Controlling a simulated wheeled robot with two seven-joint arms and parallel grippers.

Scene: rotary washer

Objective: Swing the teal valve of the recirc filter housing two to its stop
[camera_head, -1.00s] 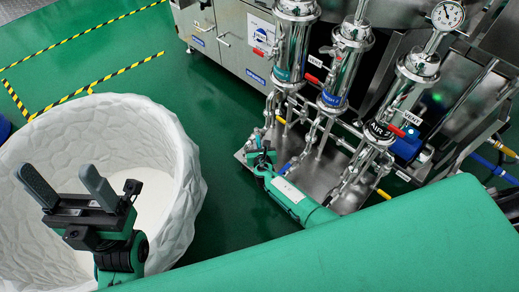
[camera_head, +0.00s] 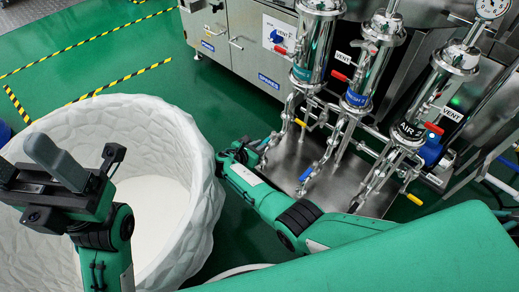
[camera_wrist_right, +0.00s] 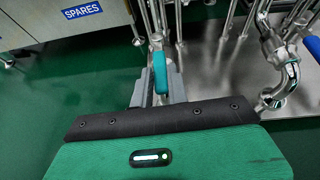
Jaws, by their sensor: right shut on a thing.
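Three steel filter housings stand on a steel skid; the left one (camera_head: 318,42) has a teal band, the others blue and black ones. In the right wrist view the teal valve handle (camera_wrist_right: 161,72) stands between the fingers of my right gripper (camera_wrist_right: 160,88), which is shut on it. In the head view my right gripper (camera_head: 246,150) is at the skid's left edge, below the teal-banded housing; the handle is too small and covered to make out there. My left gripper (camera_head: 32,168) is open and empty above the white tub, partly cut off by the picture's left edge.
Yellow (camera_head: 300,122) and blue (camera_head: 306,173) valve handles and thin pipes stand close to the right of my right gripper. Red vent handles (camera_head: 339,76) sit higher up. A large white tub (camera_head: 178,190) fills the lower left. Green floor lies open behind it.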

